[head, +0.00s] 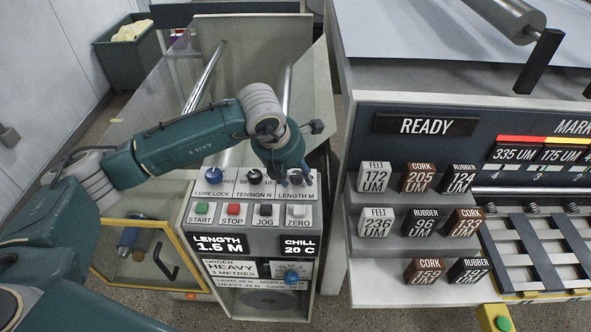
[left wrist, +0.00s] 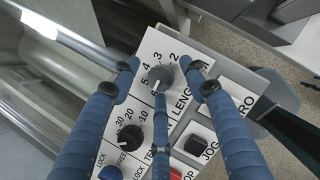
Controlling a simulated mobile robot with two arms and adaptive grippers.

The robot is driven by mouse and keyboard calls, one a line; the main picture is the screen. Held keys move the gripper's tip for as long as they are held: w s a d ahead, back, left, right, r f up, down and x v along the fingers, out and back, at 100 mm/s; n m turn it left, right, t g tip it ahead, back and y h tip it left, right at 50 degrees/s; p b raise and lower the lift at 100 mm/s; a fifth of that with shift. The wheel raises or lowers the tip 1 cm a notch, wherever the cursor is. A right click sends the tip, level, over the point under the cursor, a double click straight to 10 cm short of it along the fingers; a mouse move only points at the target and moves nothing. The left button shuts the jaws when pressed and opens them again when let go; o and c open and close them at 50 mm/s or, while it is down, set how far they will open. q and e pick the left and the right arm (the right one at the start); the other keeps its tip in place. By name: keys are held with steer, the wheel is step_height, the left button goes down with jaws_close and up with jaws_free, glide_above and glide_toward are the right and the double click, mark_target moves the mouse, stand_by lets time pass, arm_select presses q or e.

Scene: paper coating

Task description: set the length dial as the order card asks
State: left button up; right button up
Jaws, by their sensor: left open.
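The length dial (left wrist: 160,77) is a dark round knob on the white panel, with numbers from 2 to 5 visible around it in the left wrist view. A pale mark shows on it; its exact setting is hard to read. My left gripper (head: 296,180) is open, its blue fingers spread around the dial; I cannot tell whether they touch it. The gripper partly hides the dial in the head view. The display (head: 218,245) reads length 1.5 M. The order card (head: 232,270) below reads heavy, 3 metres.
The tension dial (left wrist: 131,138) and the blue core lock knob (head: 213,174) sit beside the length dial. Start, stop, jog and zero buttons (head: 297,211) lie just below. A blue knob (head: 291,277) is beside the card. Labelled blocks stand on a stepped rack (head: 365,291) at right.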

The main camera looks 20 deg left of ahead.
arm_select(q)
steer(key=c, duration=1.1)
